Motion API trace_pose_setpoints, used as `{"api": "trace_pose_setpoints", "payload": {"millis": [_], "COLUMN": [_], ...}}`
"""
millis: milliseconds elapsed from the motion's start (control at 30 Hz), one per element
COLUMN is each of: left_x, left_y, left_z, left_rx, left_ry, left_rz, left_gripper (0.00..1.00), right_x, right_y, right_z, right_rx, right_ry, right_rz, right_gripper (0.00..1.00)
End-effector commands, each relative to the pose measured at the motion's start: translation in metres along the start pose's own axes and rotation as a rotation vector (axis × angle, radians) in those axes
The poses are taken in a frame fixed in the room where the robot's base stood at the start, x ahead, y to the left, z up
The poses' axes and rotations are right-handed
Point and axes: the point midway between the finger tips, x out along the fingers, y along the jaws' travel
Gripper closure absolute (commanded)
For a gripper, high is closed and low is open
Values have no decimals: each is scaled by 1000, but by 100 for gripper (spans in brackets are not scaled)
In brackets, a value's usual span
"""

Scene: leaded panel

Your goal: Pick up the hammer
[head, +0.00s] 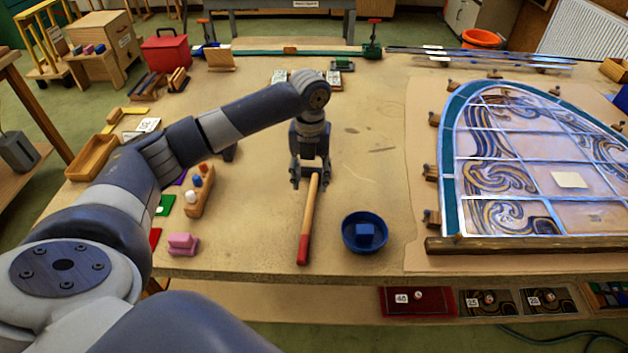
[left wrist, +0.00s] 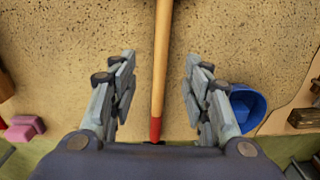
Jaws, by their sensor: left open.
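The hammer shows as a pale wooden handle with a red end (head: 307,222), lying on the workbench with the red end toward the front edge. Its head is not visible in either view; the gripper covers the far part in the head view. My left gripper (head: 309,180) is open and points down over the far part of the handle. In the left wrist view, the handle (left wrist: 161,60) runs between the two spread fingers (left wrist: 160,75), with a gap on each side. I cannot tell how high the fingers are above the bench. My right gripper is not in view.
A blue bowl (head: 351,240) with a blue block inside stands right of the hammer. A pink block (head: 183,245) and a wooden peg holder (head: 201,192) are to the left. The leaded panel (head: 540,165) fills the right side. The bench between bowl and panel is clear.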

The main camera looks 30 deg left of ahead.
Motion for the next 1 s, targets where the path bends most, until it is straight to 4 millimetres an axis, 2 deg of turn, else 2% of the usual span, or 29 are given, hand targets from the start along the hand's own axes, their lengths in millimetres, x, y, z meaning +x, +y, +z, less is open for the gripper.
{"api": "trace_pose_setpoints", "payload": {"millis": [100,233,400,533,633,833,1000], "left_x": [12,20,43,61,67,68,68], "left_y": [0,0,-1,-2,-2,-2,-1], "left_z": [0,-1,-2,-1,-1,-1,-1], "left_rx": [0,1,-1,0,1,1,0], "left_ry": [2,1,4,0,-1,-2,-2], "left_rz": [1,0,2,1,0,0,0], "left_gripper": [56,56,56,56,56,56,94], "right_x": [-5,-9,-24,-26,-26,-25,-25], "right_y": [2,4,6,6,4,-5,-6], "right_z": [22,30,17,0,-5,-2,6], "right_rx": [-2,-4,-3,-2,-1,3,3], "right_ry": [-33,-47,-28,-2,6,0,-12], "right_rz": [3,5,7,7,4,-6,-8], "right_gripper": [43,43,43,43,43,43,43]}}
